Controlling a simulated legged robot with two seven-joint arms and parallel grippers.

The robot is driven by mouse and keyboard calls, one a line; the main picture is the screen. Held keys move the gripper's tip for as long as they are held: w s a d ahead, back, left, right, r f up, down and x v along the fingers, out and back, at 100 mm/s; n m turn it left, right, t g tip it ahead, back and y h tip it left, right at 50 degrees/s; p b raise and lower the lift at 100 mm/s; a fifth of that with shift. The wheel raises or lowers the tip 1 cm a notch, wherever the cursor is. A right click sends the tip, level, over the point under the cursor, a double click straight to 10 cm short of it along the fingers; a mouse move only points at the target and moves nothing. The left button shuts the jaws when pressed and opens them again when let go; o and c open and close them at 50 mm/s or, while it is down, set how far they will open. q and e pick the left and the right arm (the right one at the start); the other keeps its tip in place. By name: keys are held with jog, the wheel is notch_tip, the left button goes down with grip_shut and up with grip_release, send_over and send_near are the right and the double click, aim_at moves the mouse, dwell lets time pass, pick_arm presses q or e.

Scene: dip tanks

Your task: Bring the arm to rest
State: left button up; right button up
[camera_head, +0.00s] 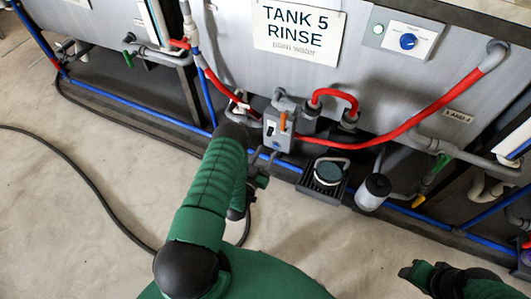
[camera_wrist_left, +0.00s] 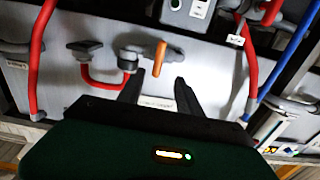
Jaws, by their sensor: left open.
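My left arm reaches forward from the bottom of the head view, and its dark gripper (camera_head: 260,172) is just in front of the tank's lower edge. In the left wrist view my left gripper (camera_wrist_left: 158,88) is open, its two black fingers apart with nothing between the tips. A small orange lever (camera_head: 283,122) on a grey box shows just beyond it; the lever also shows in the left wrist view (camera_wrist_left: 159,58). I cannot tell the exact gap between lever and fingers. Part of my right arm shows at the lower right of the head view; its jaw state is unclear.
A grey tank (camera_head: 225,50) with a "TANK 5 RINSE" sign (camera_head: 298,30) fills the back. A red hose (camera_head: 425,115) and a blue pipe (camera_head: 125,112) run along it. A black tray (camera_head: 318,192) holds a round-lidded item. A black cable (camera_head: 75,165) lies on open floor.

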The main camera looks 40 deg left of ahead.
dwell(0.3)
pick_arm(q)
jog(key=w+d+r+m+g+h, duration=0.2)
jog(key=w+d+r+g+h, duration=0.1)
jog(key=w+d+r+g, duration=0.5)
jog(key=s+d+r+g+p, duration=0.1)
jog(key=s+d+r+g, duration=0.15)
jog(key=s+r, duration=0.4)
jog(key=s+d+r+g+h+p, duration=0.1)
jog(key=s+d+r+g, duration=0.2)
jog(key=s, duration=0.6)
jog(key=s+d+r+g+p, duration=0.1)
jog(key=s+d+r, duration=0.3)
jog(key=s, duration=0.4)
notch_tip(320, 180, up, 23)
jog(key=p, duration=2.2)
jog(key=shift+m+p, duration=0.3)
jog(key=shift+p, duration=0.1)
jog(key=shift+w+d, duration=0.1)
jog(key=shift+w, duration=0.05)
